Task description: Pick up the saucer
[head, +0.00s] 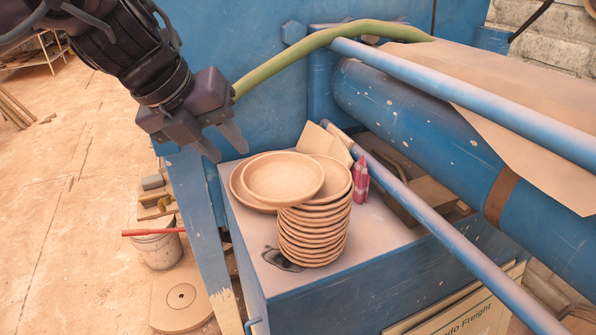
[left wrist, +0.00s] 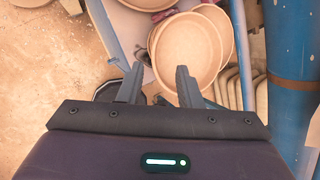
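A tan clay saucer (head: 283,178) rests on top of a stack of similar saucers (head: 314,240), overhanging the stack to the left. A wider dish (head: 238,185) shows partly behind it. They stand on a pale-topped blue ledge. In the left wrist view, the top saucer (left wrist: 190,50) lies beyond the fingertips, partly covered by the right-hand finger. My left gripper (head: 229,154) is open and empty, above and to the left of the saucers, apart from them. Its two fingers also show spread in the left wrist view (left wrist: 160,68). My right gripper is not in view.
A pink object (head: 360,180) stands just right of the stack. A blue rail (head: 430,215) runs diagonally past the ledge's right side. A green hose (head: 300,50) arches behind the gripper. A bucket (head: 158,245) and a round disc (head: 180,298) are on the floor at left.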

